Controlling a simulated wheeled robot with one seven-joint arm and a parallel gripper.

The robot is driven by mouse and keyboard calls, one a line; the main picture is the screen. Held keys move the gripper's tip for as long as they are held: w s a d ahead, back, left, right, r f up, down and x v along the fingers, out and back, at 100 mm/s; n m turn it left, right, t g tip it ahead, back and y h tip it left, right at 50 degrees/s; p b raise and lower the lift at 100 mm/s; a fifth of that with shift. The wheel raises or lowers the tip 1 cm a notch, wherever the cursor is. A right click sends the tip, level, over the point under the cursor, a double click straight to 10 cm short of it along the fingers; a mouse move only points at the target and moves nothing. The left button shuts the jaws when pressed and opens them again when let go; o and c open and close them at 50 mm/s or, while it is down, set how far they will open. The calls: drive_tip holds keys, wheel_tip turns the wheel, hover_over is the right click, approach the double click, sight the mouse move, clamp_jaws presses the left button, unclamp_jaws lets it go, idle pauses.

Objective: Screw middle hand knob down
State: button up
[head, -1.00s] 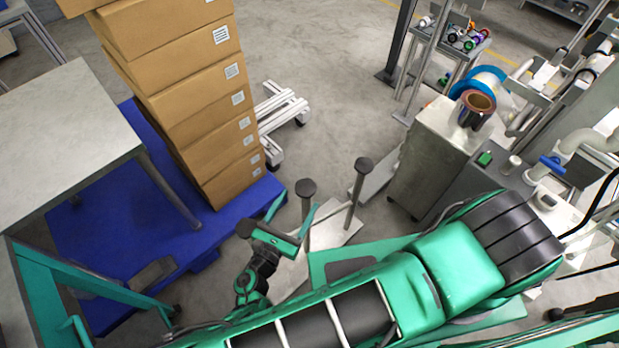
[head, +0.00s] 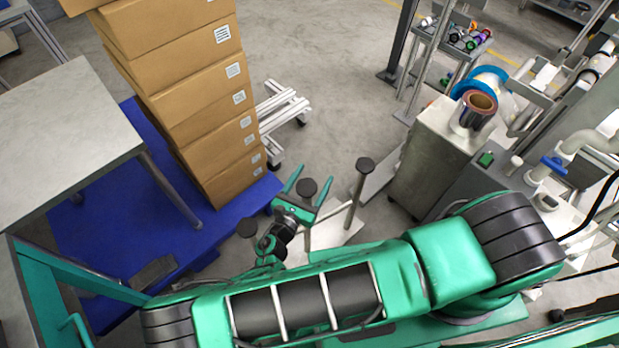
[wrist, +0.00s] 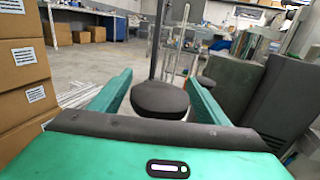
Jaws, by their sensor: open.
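Three dark round hand knobs on grey posts stand in a slanting row over a pale plate (head: 335,236). The middle hand knob (head: 307,187) is between the two fingers of my open gripper (head: 310,181). In the wrist view, the middle knob (wrist: 160,98) sits between the spread green fingers (wrist: 158,92), with a gap visible on each side. The left knob (head: 247,229) is beside my wrist, partly hidden by my arm. The right knob (head: 364,165) stands clear of the right finger; a dark knob (wrist: 207,82) also shows beyond that finger in the wrist view.
A tall stack of cardboard boxes (head: 205,100) on a blue pallet (head: 110,200) stands to the left, close to my gripper. A metal table (head: 70,125) is further left. A grey cabinet (head: 425,165) with reels stands right. Open floor lies beyond the knobs.

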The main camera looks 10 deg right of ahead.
sight(315, 194)
drive_tip(key=c, duration=1)
drive_tip(key=shift+a, duration=0.4)
drive_tip(key=shift+d, duration=0.35)
drive_tip(key=shift+c, duration=0.2)
drive_tip(key=s+m+g+h, duration=0.1)
drive_tip(key=s+m+g, duration=0.2)
drive_tip(key=m+g, duration=0.7)
drive_tip(key=s+m+g+h, duration=0.1)
drive_tip(key=s+m+g, duration=0.2)
drive_tip(key=m+g, duration=0.6)
drive_tip(key=shift+d+m+g+h, duration=0.3)
drive_tip(key=shift+d+m+g, duration=0.1)
drive_tip(key=shift+g, duration=3.8)
drive_tip(key=shift+a+r, duration=0.1)
drive_tip(key=shift+a, duration=0.05)
